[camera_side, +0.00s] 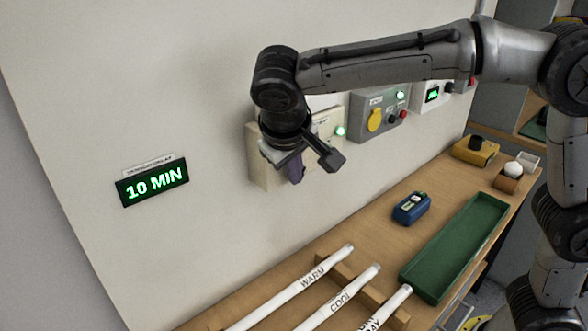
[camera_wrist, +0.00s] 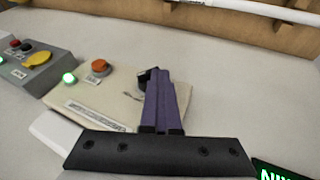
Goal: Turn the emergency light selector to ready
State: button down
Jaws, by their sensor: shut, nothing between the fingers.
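A beige box (camera_wrist: 95,98) on the wall carries a dark knob (camera_wrist: 142,84), which looks like the selector. The knob is partly hidden behind my fingers, and its setting cannot be read. The box also has an orange round button (camera_wrist: 100,67), a lit green lamp (camera_wrist: 69,78) and a label strip. My gripper (camera_wrist: 158,76) has purple fingers that are shut and empty. Its tips are at the knob; whether they touch it I cannot tell. In the side view my gripper (camera_side: 296,178) is in front of the beige box (camera_side: 258,172) and hides most of it.
Right of the box in the side view are a grey box (camera_side: 362,105) with a yellow knob and another panel (camera_side: 422,97). A "10 MIN" display (camera_side: 152,186) is on the wall at left. The bench below holds white tubes (camera_side: 300,290), a green tray (camera_side: 455,245) and a blue device (camera_side: 411,208).

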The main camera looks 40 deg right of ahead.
jog(key=h, duration=0.1)
jog(key=f+h, duration=0.1)
jog(key=h, duration=0.3)
jog(key=shift+a+f+n, duration=0.1)
jog(key=shift+f+n, duration=0.2)
jog(key=shift+n, duration=0.1)
jog(key=shift+f, duration=0.15)
dwell(0.5)
